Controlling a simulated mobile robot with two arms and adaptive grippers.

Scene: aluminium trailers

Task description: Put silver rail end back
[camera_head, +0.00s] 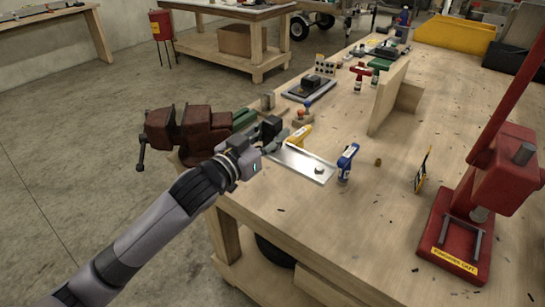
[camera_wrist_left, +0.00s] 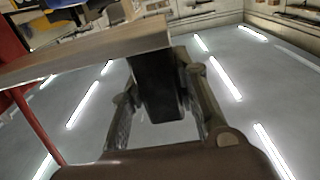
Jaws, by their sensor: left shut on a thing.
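The silver rail (camera_head: 300,163), a flat bright metal strip, lies at the near left edge of the workbench. A small round knob sits on its right end. My left gripper (camera_head: 272,132) is at its left end and is shut on it. The left wrist view shows a long bar (camera_wrist_left: 90,52) coming in from the left to the fingers (camera_wrist_left: 160,85), with a dark block between them. The gripper hides the rail's left end. My right gripper is in neither view.
A red vise (camera_head: 185,130) stands left of my gripper. A red press (camera_head: 470,215) stands at the right. The front middle of the workbench (camera_head: 330,225) is mostly clear.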

